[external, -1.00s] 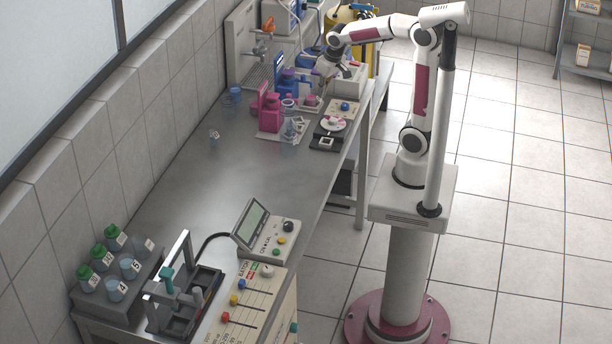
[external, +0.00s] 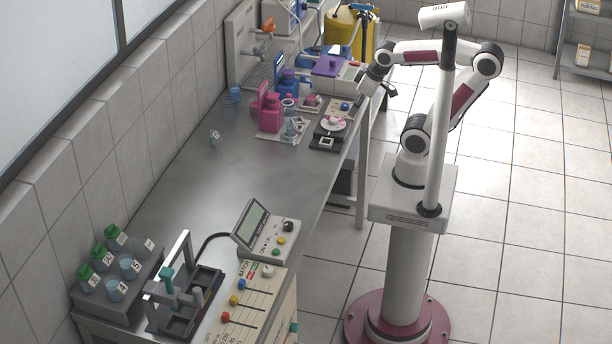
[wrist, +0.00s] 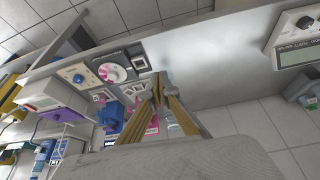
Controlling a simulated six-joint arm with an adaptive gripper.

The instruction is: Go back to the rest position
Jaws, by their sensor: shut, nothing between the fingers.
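My gripper (external: 359,101) hangs at the bench's right edge near the back, beside the purple-topped box (external: 330,67) and the small panel with a blue knob. In the wrist view its fingers (wrist: 160,76) are together with nothing held between them. The arm is folded back, with its elbow out to the right over the floor. The gripper is apart from everything on the bench.
The steel bench (external: 220,190) is bare in its middle. A vial rack (external: 110,292) and control box (external: 250,310) stand in front.

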